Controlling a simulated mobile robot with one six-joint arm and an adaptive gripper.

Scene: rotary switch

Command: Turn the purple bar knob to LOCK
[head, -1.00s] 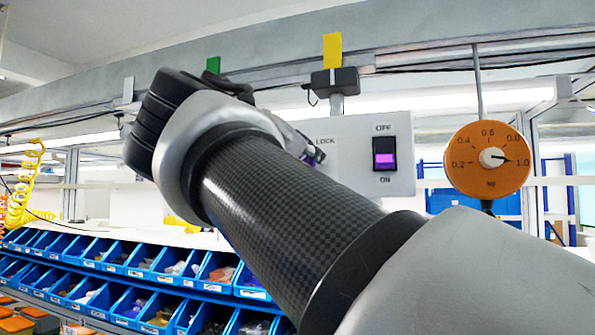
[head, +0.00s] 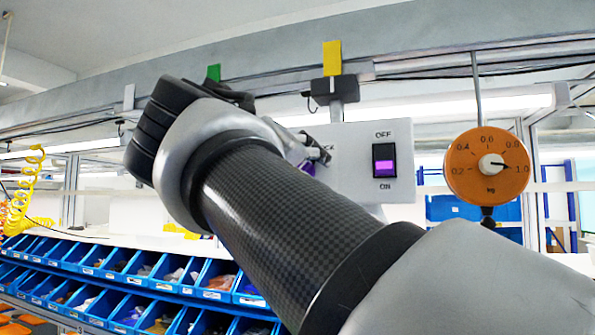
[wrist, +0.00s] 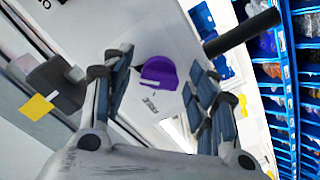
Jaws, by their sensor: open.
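The purple bar knob (wrist: 160,72) sits on a light grey panel (head: 350,190). In the wrist view it lies between the two fingers of my open gripper (wrist: 158,64), with a gap on each side. In the head view my wrist and arm hide most of the knob; only a purple sliver (head: 308,167) shows. The LOCK label (head: 325,149) is partly covered by my gripper there.
A rocker switch (head: 384,160) marked OFF is on the same panel, right of the knob. An orange dial (head: 487,166) hangs further right. A black rod (wrist: 241,33) shows near the right finger. Blue bins (head: 150,275) stand below.

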